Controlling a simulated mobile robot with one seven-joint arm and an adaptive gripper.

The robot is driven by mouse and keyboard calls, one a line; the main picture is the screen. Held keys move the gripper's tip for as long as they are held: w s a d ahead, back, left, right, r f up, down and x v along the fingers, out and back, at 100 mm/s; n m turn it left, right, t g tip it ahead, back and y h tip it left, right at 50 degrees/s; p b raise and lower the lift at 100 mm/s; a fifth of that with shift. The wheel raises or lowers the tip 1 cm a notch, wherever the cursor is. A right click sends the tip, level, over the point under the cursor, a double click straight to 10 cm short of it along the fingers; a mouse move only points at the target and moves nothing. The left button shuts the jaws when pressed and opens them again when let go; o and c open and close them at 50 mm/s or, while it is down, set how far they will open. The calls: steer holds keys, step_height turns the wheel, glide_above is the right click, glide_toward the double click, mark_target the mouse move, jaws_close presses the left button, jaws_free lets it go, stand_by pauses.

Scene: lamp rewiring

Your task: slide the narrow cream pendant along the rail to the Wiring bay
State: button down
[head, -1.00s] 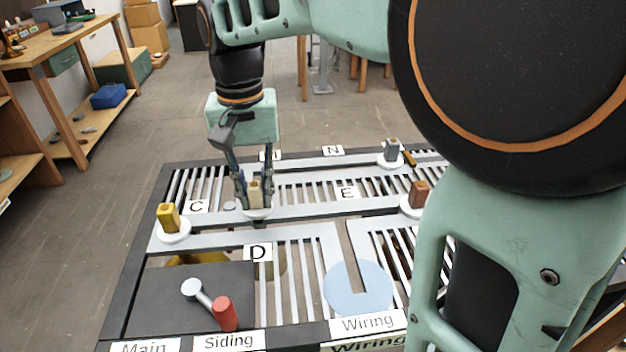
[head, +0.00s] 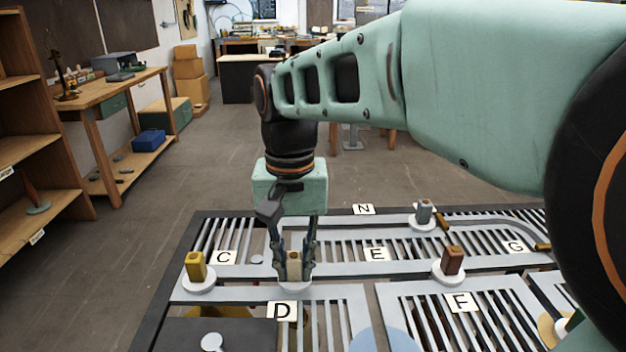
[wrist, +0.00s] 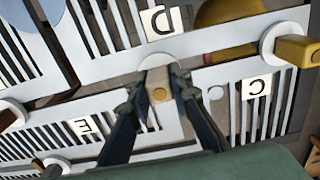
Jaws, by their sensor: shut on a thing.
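The narrow cream pendant's post (head: 294,264) stands upright on a white round base (head: 294,287) on the near pale rail, just behind label D (head: 282,311). My gripper (head: 294,272) is shut on the post from above. In the wrist view my gripper (wrist: 162,90) has its fingers on both sides of the cream post (wrist: 158,84). The Wiring sign is out of view now; part of the pale blue disc (head: 384,341) shows at the bottom of the head view.
A yellow post (head: 196,265) stands left on the same rail. A brown post (head: 452,260) stands right, and a grey post (head: 423,211) at the back. Slatted panels lie between the rails. A dark panel (head: 215,336) is at front left.

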steer(key=shift+s+d, duration=0.15)
steer(key=shift+d, duration=1.9)
steer(key=shift+s+d, duration=0.2)
steer(key=shift+d, duration=1.85)
steer(key=shift+s+d, duration=0.15)
steer(key=shift+d, duration=1.9)
steer(key=shift+s, duration=0.95)
steer(key=shift+s+a, duration=0.15)
steer(key=shift+s, duration=2.85)
steer(key=shift+s+a, duration=0.15)
steer(key=shift+s, duration=2.8)
steer(key=c, duration=1.7)
jaws_free()
